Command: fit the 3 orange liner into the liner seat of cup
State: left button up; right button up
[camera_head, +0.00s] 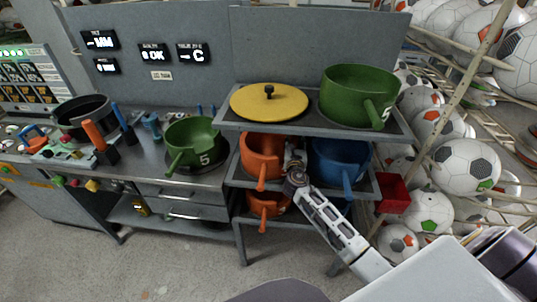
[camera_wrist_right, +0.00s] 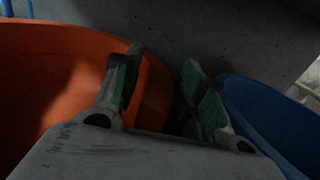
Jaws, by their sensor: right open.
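An orange pot-shaped liner (camera_head: 258,150) with a handle sits on the middle shelf; no number is readable on it. A second orange one (camera_head: 262,204) is on the shelf below, partly hidden. A green cup-like pot (camera_head: 196,146) marked 5 stands on the bench, and another green pot (camera_head: 350,88) marked 5 is on the top shelf. I cannot make out a liner seat. My right gripper (camera_head: 292,160) is open between the orange and blue pots. In the right wrist view, its fingers (camera_wrist_right: 165,88) appear on either side of the orange wall (camera_wrist_right: 155,95); contact is unclear. My left gripper is out of view.
A blue pot (camera_head: 340,160) sits close right of my right gripper. The top shelf (camera_head: 308,118) hangs just above, carrying a yellow lid (camera_head: 262,103). A red bin (camera_head: 393,194) is at the shelf's right. A dark pot (camera_head: 84,116) and tools occupy the bench left.

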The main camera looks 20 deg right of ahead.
grip_shut()
dwell(0.3)
jog(key=shift+r, duration=0.2)
jog(key=shift+r, duration=1.55)
jog(key=b+v, duration=0.1)
jog(key=v, duration=1.7)
jog(key=shift+b, duration=0.4)
jog(key=shift+d, duration=0.1)
jog(key=shift+s, duration=0.1)
